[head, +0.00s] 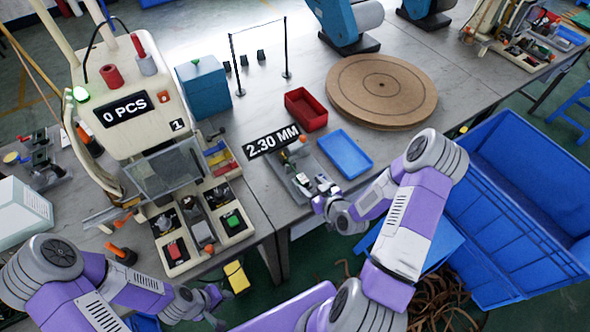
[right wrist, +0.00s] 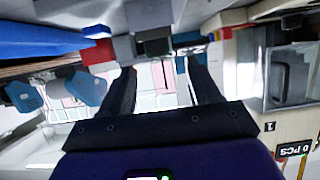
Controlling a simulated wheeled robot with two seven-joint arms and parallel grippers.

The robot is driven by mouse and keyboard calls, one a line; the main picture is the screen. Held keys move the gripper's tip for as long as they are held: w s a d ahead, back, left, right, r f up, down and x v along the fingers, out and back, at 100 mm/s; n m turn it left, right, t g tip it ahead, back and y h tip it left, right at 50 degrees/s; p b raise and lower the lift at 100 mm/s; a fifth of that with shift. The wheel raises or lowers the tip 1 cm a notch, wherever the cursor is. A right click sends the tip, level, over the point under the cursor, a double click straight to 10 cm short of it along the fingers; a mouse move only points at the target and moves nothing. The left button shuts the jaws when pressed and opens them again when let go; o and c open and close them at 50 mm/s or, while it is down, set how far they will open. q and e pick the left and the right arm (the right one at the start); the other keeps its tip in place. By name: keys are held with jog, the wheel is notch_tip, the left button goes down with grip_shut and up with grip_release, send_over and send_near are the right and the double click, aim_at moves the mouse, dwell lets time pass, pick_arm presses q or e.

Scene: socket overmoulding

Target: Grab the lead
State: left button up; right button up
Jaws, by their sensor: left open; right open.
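A heap of brown, cable-like strands (head: 440,300) lies low at the bottom right, partly hidden by my right arm; I cannot tell whether the lead is among them. My right gripper (head: 318,196) is at the table's front edge, beside a grey tray fixture (head: 283,172) with small orange and green parts. In the right wrist view its two dark fingers (right wrist: 163,90) are spread with nothing between them. My left gripper (head: 218,300) is low in front of the moulding machine (head: 120,75), near a yellow box; it is open, and no held object shows.
A blue tray (head: 345,154), a red bin (head: 305,110) and a round brown board (head: 382,75) stand on the table (head: 465,85). The machine's button panel (head: 232,222) is at the table's front. A large blue crate (head: 510,240) fills the right side.

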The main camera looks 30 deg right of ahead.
aim_at(302, 178)
jog(key=shift+w+d+f, duration=0.1)
jog(key=shift+w, duration=0.4)
jog(key=x, duration=0.5)
jog(key=shift+w+f, duration=0.3)
jog(key=shift+f, duration=0.05)
jog(key=shift+c, duration=0.2)
jog(key=shift+r, duration=0.1)
jog(key=c, duration=1.1)
